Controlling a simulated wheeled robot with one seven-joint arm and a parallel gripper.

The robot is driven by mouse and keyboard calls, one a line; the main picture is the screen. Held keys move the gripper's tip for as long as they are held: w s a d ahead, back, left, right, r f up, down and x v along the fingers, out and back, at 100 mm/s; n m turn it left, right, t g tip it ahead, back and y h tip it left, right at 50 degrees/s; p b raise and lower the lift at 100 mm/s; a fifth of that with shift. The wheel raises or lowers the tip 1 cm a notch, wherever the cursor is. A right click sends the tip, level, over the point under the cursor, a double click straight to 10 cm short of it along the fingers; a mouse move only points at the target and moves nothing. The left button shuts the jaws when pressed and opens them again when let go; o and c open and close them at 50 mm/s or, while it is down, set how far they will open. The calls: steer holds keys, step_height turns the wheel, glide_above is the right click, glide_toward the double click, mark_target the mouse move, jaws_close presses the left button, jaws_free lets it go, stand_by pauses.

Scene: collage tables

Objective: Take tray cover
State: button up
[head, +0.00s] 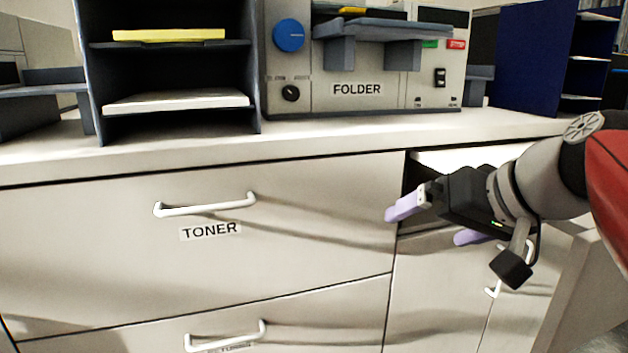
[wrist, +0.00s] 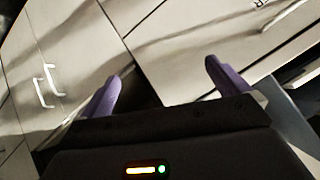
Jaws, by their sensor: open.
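No tray cover can be made out in either view. My gripper (head: 432,225) is open and empty, in front of the cabinet at the right of the head view. In the wrist view its two purple fingers (wrist: 163,82) stand wide apart with nothing between them. Beyond them are the pale cabinet fronts and a dark gap. The folder machine (head: 385,75) stands on the counter, with a grey tray on its upper front. My arm hides part of an opening in the cabinet below the counter.
The TONER drawer (head: 290,215) is shut and has a white handle (head: 205,207). A dark shelf unit (head: 258,70) holds a yellow stack (head: 168,35) and a white stack (head: 175,100). A blue shelf unit (head: 530,55) stands at the right. The counter's front strip (head: 330,138) is clear.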

steer(key=s+f+g+h, duration=0.1)
steer(key=s+f, duration=0.2)
steer(key=f, duration=0.4)
steer(key=s+f+g+h, duration=0.1)
steer(key=s+f, duration=0.3)
steer(key=f, duration=0.4)
steer(key=s+a+f+g+h, duration=0.1)
steer(key=s+f+h, duration=0.1)
steer(key=s+f, duration=0.2)
step_height(320, 180, down, 4)
steer(key=shift+r+h, duration=0.25)
steer(key=shift+h, duration=0.15)
steer(key=shift+c, duration=0.2)
